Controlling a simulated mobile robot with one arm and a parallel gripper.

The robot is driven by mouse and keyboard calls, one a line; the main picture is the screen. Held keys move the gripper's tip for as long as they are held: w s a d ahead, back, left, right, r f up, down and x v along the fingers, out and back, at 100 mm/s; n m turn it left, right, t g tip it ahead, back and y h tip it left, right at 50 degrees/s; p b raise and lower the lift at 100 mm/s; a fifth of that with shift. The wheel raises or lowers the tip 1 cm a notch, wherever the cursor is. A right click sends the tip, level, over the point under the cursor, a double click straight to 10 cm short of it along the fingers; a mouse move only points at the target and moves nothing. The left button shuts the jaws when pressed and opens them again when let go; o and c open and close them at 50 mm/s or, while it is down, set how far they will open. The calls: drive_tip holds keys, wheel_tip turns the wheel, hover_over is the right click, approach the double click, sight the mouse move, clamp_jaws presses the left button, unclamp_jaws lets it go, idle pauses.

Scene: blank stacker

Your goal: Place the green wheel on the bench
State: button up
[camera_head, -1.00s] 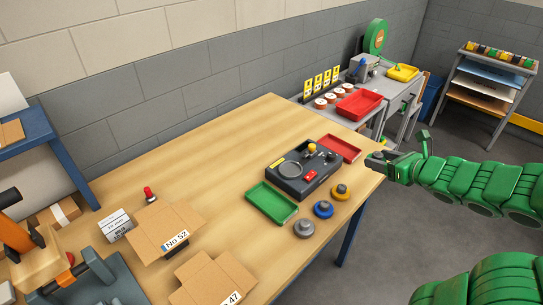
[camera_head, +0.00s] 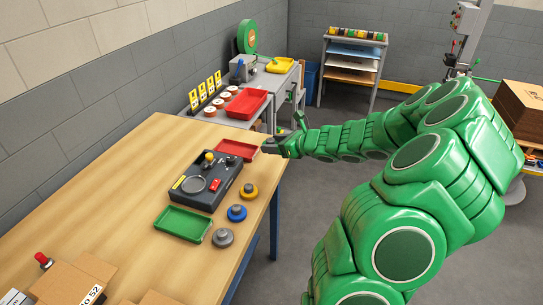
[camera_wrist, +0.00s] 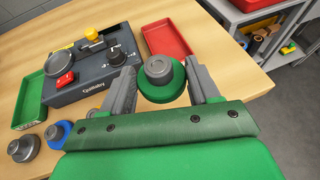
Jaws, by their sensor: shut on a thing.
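The green wheel (camera_wrist: 161,92), a green disc with a grey knob on top, sits between the two fingers of my gripper (camera_wrist: 162,88) in the wrist view. My gripper is shut on it. In the head view my gripper (camera_head: 278,146) is at the far right corner of the wooden bench (camera_head: 150,150), just right of the red tray (camera_head: 236,149). The wheel is not clear in the head view. I cannot tell whether its underside touches the bench top.
A dark grey device (camera_head: 207,182) lies left of my gripper. Yellow (camera_head: 249,191), blue (camera_head: 236,212) and grey (camera_head: 223,237) wheels line the bench's right edge beside a green tray (camera_head: 184,223). Bare wood lies left of these.

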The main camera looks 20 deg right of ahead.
hover_over(272, 162)
drive_tip(key=shift+f, duration=2.95)
drive_tip(key=shift+w+d+f, duration=0.1)
drive_tip(key=shift+w+f, duration=0.05)
drive_tip(key=shift+f, duration=1.5)
drive_tip(key=o, duration=1.1)
drive_tip(key=shift+f, duration=0.1)
